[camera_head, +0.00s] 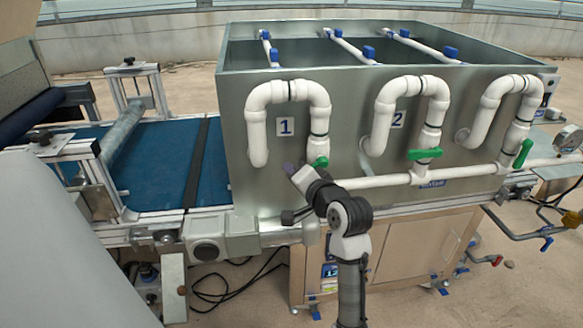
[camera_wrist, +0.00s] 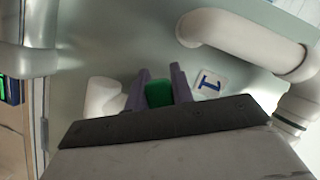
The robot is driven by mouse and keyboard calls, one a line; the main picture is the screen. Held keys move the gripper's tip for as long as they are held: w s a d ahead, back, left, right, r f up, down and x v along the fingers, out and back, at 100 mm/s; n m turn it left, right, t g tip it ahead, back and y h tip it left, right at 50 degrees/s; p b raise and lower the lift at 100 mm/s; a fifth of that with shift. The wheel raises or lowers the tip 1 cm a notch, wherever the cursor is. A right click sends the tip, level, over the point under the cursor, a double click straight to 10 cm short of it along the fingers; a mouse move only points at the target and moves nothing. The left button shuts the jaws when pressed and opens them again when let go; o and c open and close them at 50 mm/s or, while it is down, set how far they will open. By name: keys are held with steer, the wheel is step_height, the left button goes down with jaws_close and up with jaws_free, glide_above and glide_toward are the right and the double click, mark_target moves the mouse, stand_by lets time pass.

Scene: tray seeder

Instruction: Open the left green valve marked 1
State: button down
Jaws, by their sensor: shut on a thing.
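The left green valve handle (camera_head: 321,162) sits on the white pipe below the label marked 1 (camera_head: 285,126), at the front of the grey metal tank. My gripper (camera_head: 292,169) is at this valve, and my arm hides part of the pipe there. In the wrist view the purple fingers of my gripper (camera_wrist: 159,90) are shut on the green handle (camera_wrist: 159,94), one on each side. The label 1 (camera_wrist: 209,83) shows just to the right of the fingers. The exact angle of the handle is hard to tell.
The middle green valve (camera_head: 425,154) by label 2 and the right green valve (camera_head: 523,153) are on the same pipework. White pipe loops (camera_head: 290,90) stand out from the tank (camera_head: 240,150). A blue conveyor belt (camera_head: 165,160) runs at left. A pressure gauge (camera_head: 568,139) is at far right.

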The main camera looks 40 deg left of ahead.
steer(key=shift+w+d+f+n+t+h, duration=0.25)
steer(key=shift+w+f+n+h, duration=0.2)
steer(key=shift+n, duration=0.3)
steer(key=shift+w+d+f+n+t+h, duration=0.2)
steer(key=shift+d+f+n+h, duration=0.25)
steer(key=shift+n, duration=0.3)
steer(key=shift+a+f, duration=0.1)
steer(key=shift+a, duration=0.05)
steer(key=c, duration=1.2)
jaws_free()
